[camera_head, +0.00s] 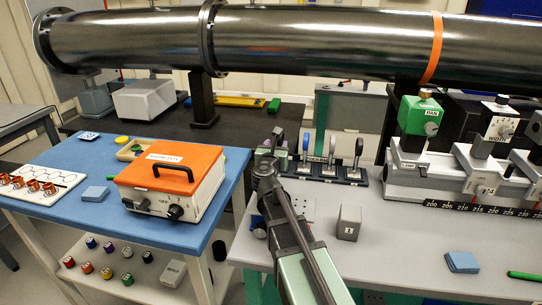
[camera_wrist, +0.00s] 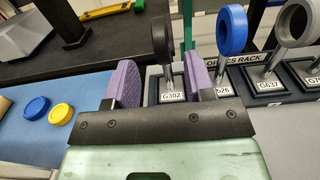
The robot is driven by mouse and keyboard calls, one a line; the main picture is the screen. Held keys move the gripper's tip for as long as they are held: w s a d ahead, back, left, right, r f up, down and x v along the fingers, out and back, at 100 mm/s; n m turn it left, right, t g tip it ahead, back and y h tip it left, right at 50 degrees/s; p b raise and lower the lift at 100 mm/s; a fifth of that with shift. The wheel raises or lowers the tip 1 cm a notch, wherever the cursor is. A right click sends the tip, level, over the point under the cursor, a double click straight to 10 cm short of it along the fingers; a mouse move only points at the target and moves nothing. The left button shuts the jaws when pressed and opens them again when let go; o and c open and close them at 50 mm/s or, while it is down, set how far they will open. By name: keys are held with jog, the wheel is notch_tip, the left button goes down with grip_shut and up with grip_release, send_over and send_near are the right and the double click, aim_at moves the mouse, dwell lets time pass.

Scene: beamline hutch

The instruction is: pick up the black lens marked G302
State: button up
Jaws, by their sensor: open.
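The black lens marked G302 (camera_wrist: 160,38) stands upright on a thin post in the left slot of the optics rack (camera_head: 325,178). My gripper (camera_wrist: 162,82) is open, with one purple pad on each side of the lens post in the picture. I cannot tell whether either pad touches it or how deep the post is between them. In the head view my gripper (camera_head: 281,152) is at the rack's left end, and partly hides that area.
A blue lens (camera_wrist: 231,30) stands close to the right pad, with a grey lens (camera_wrist: 297,22) marked G637 beyond it. The large beam pipe (camera_head: 320,42) runs above and behind. A grey block (camera_head: 349,222) sits in front of the rack. Open table lies to the right.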

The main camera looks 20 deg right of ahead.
aim_at(279, 142)
jog(key=x, duration=0.3)
jog(key=shift+d, duration=0.2)
jog(key=x, duration=0.5)
jog(key=shift+w+f, duration=0.15)
jog(key=shift+w, duration=0.1)
grip_shut()
